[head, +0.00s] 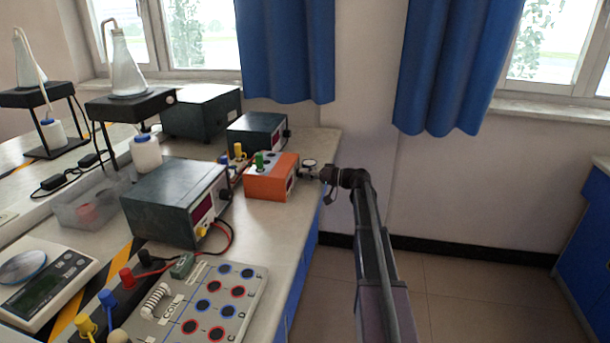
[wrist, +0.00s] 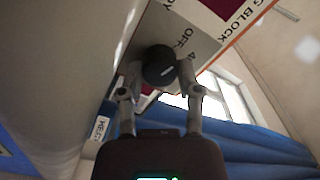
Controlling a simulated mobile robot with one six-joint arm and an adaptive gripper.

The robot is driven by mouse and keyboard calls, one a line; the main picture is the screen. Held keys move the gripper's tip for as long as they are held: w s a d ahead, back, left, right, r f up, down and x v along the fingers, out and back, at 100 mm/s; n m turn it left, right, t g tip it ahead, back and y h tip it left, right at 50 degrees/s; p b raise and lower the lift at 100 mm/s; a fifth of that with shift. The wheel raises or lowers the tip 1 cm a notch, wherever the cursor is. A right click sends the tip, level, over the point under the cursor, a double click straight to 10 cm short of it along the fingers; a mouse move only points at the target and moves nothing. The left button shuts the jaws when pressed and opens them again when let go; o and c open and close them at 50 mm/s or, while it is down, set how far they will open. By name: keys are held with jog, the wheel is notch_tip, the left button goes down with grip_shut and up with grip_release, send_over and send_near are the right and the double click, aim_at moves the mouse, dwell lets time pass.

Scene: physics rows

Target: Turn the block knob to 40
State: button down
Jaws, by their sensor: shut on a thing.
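The block is an orange box (head: 265,186) with a grey top, standing at the right edge of the bench in the head view. In the wrist view its front panel (wrist: 195,45) shows the letters "OFF", part of a "4" and a label ending in "G BLOCK". The block knob (wrist: 158,62) is a round dark knob on this panel. My gripper (wrist: 160,78) is shut on the knob, with one finger on each side. In the head view my gripper (head: 312,172) reaches the block's right-hand face. The knob's pointer cannot be made out, so its setting cannot be told.
A dark-topped power supply (head: 172,198) with cables and another dark box (head: 257,133) stand near the block. A coil board (head: 200,305) and a scale (head: 40,285) lie in front. The floor right of the bench is clear.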

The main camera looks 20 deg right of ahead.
jog(key=shift+m, duration=0.4)
jog(key=m, duration=0.9)
dwell(0.4)
jog(key=c, duration=0.6)
grip_release()
